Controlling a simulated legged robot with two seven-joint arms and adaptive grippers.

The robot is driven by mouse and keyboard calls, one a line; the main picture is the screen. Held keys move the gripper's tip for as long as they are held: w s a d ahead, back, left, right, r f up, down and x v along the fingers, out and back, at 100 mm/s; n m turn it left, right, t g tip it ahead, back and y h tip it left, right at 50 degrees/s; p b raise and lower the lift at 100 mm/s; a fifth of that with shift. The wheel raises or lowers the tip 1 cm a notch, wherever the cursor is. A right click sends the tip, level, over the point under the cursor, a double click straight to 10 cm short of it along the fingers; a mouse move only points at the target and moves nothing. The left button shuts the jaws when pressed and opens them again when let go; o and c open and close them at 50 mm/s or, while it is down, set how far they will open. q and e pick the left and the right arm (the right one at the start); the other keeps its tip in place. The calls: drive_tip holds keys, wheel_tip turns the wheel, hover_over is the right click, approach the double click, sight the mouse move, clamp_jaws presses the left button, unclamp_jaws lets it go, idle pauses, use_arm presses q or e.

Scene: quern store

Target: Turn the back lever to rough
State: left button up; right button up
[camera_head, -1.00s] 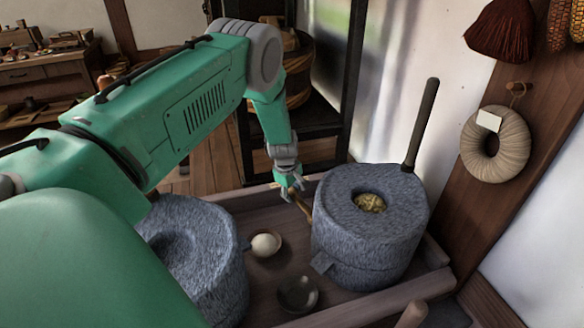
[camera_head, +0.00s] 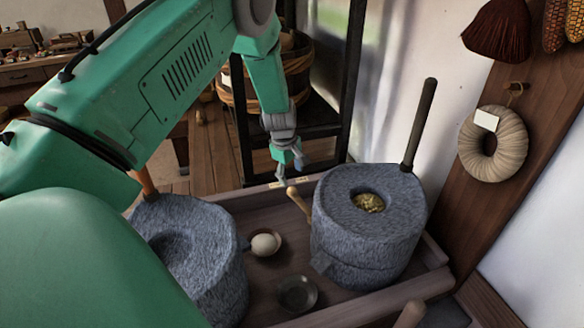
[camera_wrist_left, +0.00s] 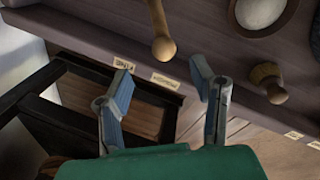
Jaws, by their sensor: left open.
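The back lever (camera_head: 299,200) is a pale wooden rod with a rounded knob, leaning outward beside the right-hand stone quern (camera_head: 345,225). It also shows in the left wrist view (camera_wrist_left: 162,44), its knob above the tray edge near two small paper labels. The labels (camera_wrist_left: 124,65) (camera_wrist_left: 165,81) are too small to read surely; the knob is closer to the right-hand one there. My left gripper (camera_head: 289,170) is open and empty, just beyond the knob in the head view. In the wrist view its fingers (camera_wrist_left: 163,80) stand apart on either side below the knob, not touching it. My right gripper is out of view.
A second quern (camera_head: 225,265) stands left in the wooden tray (camera_head: 400,300). A bowl with a pale round thing (camera_head: 265,243) and a dark bowl (camera_head: 297,294) sit between. A tall dark handle (camera_head: 420,125) rises from the right quern. Another knob (camera_wrist_left: 268,82) shows in the wrist view.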

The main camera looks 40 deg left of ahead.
use_arm(q)
drive_tip(key=r, duration=0.2)
drive_tip(key=shift+s+r, duration=0.25)
drive_tip(key=shift+r, duration=0.1)
